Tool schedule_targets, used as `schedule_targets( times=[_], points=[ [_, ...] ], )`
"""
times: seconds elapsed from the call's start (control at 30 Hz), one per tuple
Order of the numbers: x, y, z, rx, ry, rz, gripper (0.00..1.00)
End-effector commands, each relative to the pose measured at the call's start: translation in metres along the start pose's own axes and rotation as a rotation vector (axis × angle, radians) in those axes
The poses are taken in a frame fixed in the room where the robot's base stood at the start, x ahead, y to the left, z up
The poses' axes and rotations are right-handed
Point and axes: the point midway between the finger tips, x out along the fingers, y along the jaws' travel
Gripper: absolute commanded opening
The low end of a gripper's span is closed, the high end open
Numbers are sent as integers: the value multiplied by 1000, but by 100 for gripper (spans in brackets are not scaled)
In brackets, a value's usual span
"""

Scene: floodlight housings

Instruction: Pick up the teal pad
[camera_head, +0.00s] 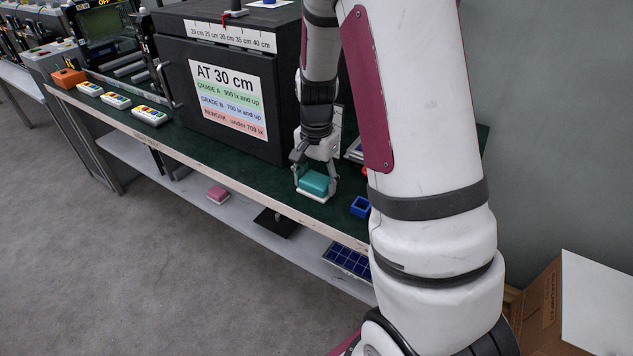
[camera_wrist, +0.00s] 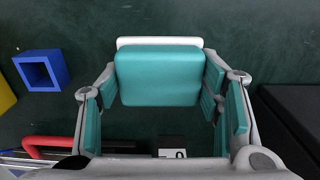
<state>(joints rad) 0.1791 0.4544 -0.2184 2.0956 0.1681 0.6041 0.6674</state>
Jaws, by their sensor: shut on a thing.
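The teal pad (camera_head: 314,182) is a rounded block with a white base, on the dark green bench top in front of the dark box. In the wrist view the teal pad (camera_wrist: 158,75) lies between the two fingers, its white edge (camera_wrist: 160,41) showing at the far side. My gripper (camera_head: 316,187) points down over the pad and is shut on it, one finger on each side. The fingers also have teal faces, seen in the wrist view. Whether the pad rests on the bench or is just off it, I cannot tell.
A blue open square block (camera_head: 361,206) sits close right of the pad; the dark box (camera_head: 220,95) with a grade sign stands behind left. Several button boxes (camera_head: 150,115) line the bench at left. A pink pad (camera_head: 218,194) lies on the lower shelf (camera_head: 185,190).

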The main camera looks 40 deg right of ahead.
Motion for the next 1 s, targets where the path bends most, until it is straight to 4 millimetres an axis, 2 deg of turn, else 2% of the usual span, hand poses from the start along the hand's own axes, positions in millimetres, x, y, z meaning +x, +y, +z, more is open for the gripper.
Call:
schedule_targets(
  times=[0.17,0.4,0.8,1.0],
  points=[
    [-6,1,2,-1,-4,5,32],
    [-37,1,1,-1,-2,2,32],
    [-45,69,75,-2,-4,3,32],
    [-48,95,103,-1,-3,2,32]
  ],
)
